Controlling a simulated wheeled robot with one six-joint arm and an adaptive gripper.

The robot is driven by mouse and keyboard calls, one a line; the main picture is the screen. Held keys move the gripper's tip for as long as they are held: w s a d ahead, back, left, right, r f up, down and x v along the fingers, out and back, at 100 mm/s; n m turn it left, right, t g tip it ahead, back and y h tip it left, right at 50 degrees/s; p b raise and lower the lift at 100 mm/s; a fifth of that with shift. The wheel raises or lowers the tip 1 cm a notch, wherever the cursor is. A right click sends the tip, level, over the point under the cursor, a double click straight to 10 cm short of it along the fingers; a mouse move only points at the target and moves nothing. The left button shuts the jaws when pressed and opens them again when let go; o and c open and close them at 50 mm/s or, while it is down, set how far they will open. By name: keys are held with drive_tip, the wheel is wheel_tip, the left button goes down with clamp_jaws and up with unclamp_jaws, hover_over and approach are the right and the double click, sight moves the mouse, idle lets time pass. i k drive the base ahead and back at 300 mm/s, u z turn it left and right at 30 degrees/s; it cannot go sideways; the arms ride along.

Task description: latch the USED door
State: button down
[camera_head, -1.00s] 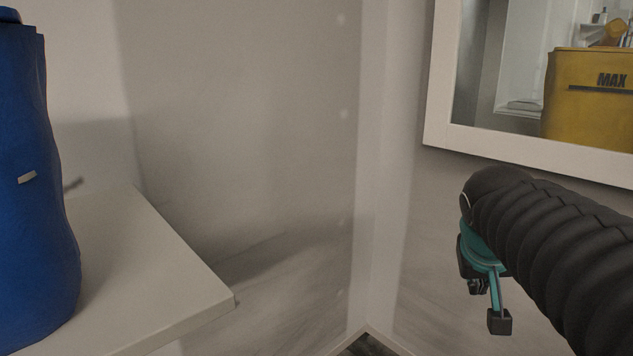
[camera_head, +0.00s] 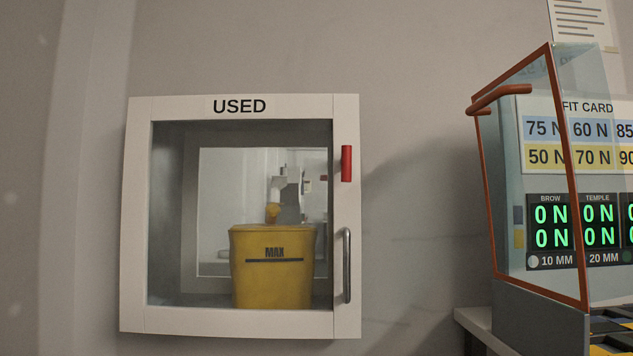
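The USED door (camera_head: 240,107) is a white-framed window in the wall, left of centre, with USED lettered on its top rail. It looks shut or nearly so; I cannot tell whether there is a small gap. A red latch piece (camera_head: 347,163) stands upright on the right side of the frame. Below it is a vertical metal handle (camera_head: 346,265). Behind the glass is a yellow bin (camera_head: 272,280) marked MAX. My gripper is out of view.
At the right stands a clear hood with orange-red edges (camera_head: 569,180) and an orange-red bar handle, over a bench. Behind it are a FIT CARD (camera_head: 587,108) and green number displays. Bare wall (camera_head: 420,200) lies between the door and the hood.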

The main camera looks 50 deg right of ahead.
sight(346, 160)
drive_tip(key=z, duration=0.05)
drive_tip(key=i, duration=0.65)
drive_tip(key=z, duration=2.4)
